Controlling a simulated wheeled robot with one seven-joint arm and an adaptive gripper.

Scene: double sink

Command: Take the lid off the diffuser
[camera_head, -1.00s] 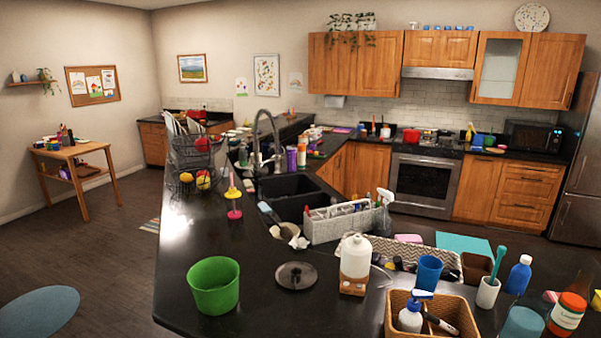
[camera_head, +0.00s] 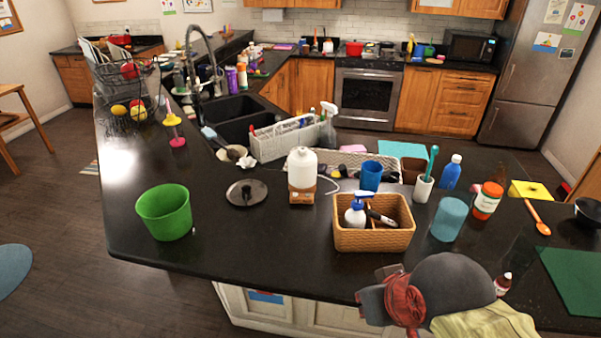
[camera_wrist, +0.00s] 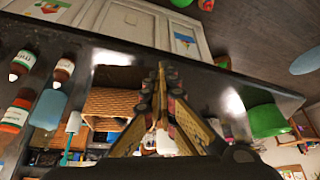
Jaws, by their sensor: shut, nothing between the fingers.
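The diffuser (camera_head: 302,180) stands upright on the dark counter in the head view, left of the wicker basket. It has a tall white rounded lid (camera_head: 302,165) seated on a brown wood-like base (camera_head: 302,197). My gripper (camera_wrist: 162,70) shows in the wrist view with its fingers shut together and empty. In the head view my arm is at the lower right, by the counter's front edge, well apart from the diffuser. The wrist view is upside down; a white shape partly hidden behind the fingers cannot be identified for sure.
A wicker basket (camera_head: 372,240) with a pump bottle stands right of the diffuser. A black round lid (camera_head: 246,193) and a green bucket (camera_head: 165,212) are to its left. A grey caddy (camera_head: 284,140) and blue cup (camera_head: 371,176) stand close behind. The counter in front is clear.

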